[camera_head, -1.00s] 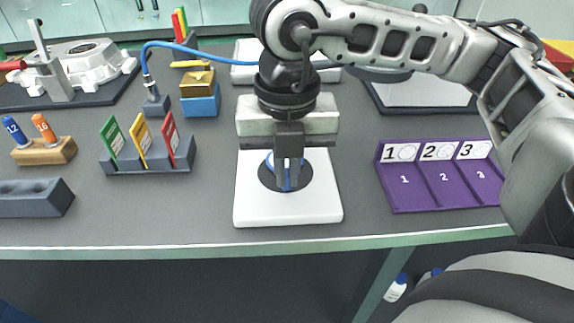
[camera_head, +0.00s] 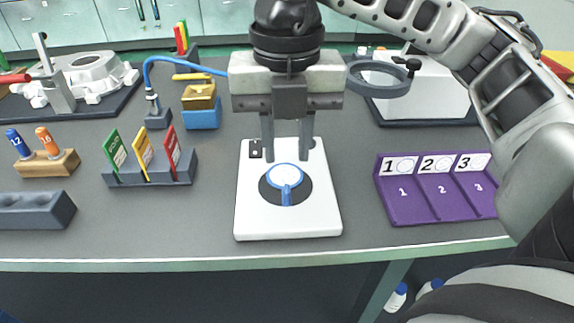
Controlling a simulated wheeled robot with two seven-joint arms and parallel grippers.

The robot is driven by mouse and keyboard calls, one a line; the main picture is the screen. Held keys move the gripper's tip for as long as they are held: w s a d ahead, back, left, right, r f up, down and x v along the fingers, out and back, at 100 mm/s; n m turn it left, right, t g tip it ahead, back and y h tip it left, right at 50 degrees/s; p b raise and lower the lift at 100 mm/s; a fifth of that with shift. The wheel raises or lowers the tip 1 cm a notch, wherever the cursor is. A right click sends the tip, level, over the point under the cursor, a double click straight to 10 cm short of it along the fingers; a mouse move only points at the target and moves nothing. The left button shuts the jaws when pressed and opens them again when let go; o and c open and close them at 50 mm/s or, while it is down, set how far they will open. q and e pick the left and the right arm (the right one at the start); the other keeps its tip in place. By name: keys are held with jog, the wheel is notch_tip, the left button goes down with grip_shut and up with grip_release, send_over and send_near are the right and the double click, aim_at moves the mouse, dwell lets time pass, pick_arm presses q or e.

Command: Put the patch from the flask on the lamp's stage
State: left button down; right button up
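A round white patch with a blue rim and a blue tab (camera_head: 285,175) lies on a black disc (camera_head: 301,194) set in a white plate (camera_head: 286,226) near the table's front edge. The tab points toward the front edge. My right gripper (camera_head: 287,157) is open and empty, just behind and above the patch, with its two fingers apart and clear of it. I cannot pick out a flask for certain. My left gripper is not in view.
A purple tray numbered 1 to 3 (camera_head: 435,210) lies to the right. A rack of coloured cards (camera_head: 150,177) and a wooden holder with two markers (camera_head: 47,164) stand to the left. A blue cable (camera_head: 180,63) runs behind my gripper. A casting (camera_head: 95,75) is at the back left.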

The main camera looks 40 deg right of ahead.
notch_tip(320, 180, up, 5)
jog(key=shift+f+p, duration=0.1)
jog(key=shift+p, duration=0.2)
dwell(0.4)
